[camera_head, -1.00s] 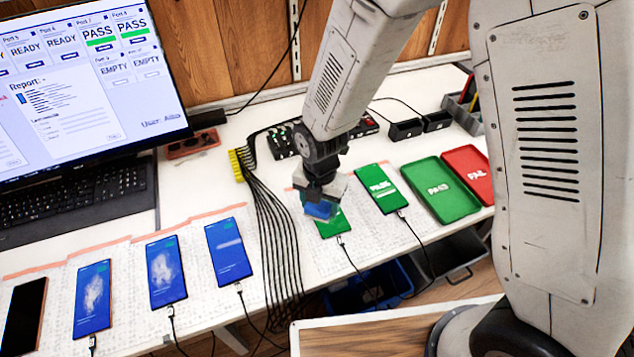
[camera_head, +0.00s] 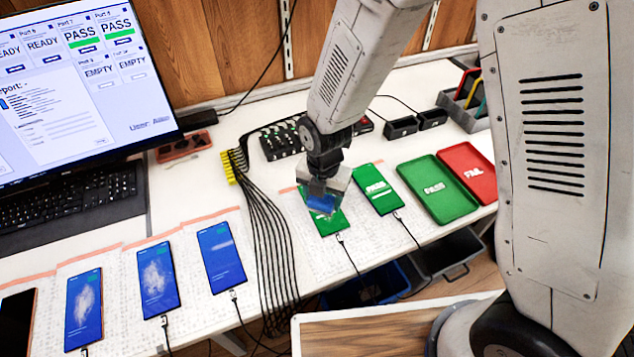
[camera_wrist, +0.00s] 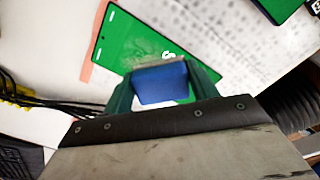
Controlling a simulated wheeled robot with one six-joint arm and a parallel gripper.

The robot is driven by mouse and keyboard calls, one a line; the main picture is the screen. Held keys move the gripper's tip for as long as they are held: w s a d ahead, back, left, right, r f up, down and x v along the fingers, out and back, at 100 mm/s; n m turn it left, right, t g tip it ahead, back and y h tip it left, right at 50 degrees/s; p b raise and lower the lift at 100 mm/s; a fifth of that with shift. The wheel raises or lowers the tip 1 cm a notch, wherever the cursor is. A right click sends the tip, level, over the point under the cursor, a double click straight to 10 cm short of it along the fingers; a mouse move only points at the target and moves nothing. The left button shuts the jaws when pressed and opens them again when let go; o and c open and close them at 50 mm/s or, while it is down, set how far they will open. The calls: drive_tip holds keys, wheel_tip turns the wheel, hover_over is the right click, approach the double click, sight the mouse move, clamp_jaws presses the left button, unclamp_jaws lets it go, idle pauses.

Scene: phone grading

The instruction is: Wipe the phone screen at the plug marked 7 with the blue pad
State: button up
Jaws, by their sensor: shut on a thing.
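My gripper (camera_head: 321,196) is shut on the blue pad (camera_head: 321,204), over a phone (camera_head: 330,222) with a green screen. The pad covers part of this screen, and I cannot tell if it touches the glass. In the wrist view the blue pad (camera_wrist: 161,83) sits between the fingers, with the green phone (camera_wrist: 128,47) just beyond it. A cable runs to this phone's near end. The plug's number cannot be read in these views.
Another green-screen phone (camera_head: 377,189) lies just to the right. Several blue-screen phones lie left, past the black cable bundle (camera_head: 268,235). A green PASS tray (camera_head: 437,190) and a red FAIL tray (camera_head: 469,172) stand to the right. The monitor (camera_head: 80,85) is at the left.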

sight(312, 199)
drive_tip(key=shift+a, duration=0.3)
drive_tip(key=shift+s+a+f, duration=0.1)
drive_tip(key=shift+s+a, duration=0.1)
drive_tip(key=shift+a, duration=0.3)
drive_tip(key=shift+s+a, duration=0.2)
drive_tip(key=shift+a, duration=0.3)
drive_tip(key=shift+d+r, duration=0.1)
drive_tip(key=shift+r, duration=3.95)
